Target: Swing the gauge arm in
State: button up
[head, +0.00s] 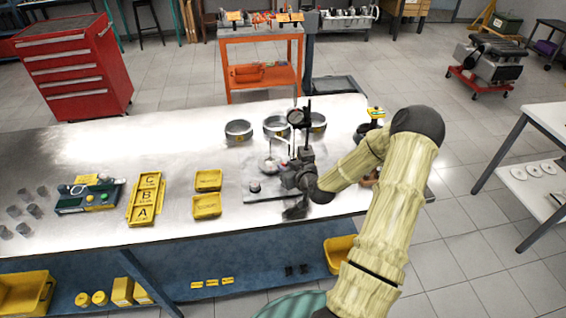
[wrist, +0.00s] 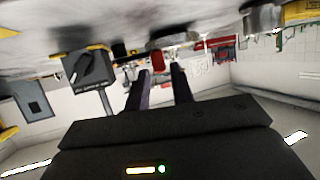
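A dial gauge (head: 296,118) stands upright on a dark post above a grey base plate (head: 262,190) on the bench. A thin light rod runs beside the post, with a small round pale part (head: 268,165) below it. My gripper (head: 287,175) is at the stand, low over the plate, and hides part of it. I cannot tell if it touches the stand. In the wrist view my gripper's two dark fingers (wrist: 161,75) are apart, with no held thing visible between them. The gauge arm is not clearly seen there.
Several metal rings (head: 238,131) stand behind the gauge. Yellow trays (head: 207,205) and a lettered yellow rack (head: 146,199) lie to the left. A dark part with a yellow top (head: 375,115) stands close behind my arm. The bench's back left is clear.

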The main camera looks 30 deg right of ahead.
aim_at(285, 165)
jog(key=shift+x, duration=1.65)
jog(key=shift+c, duration=0.4)
grip_shut()
jog(key=shift+d, duration=0.1)
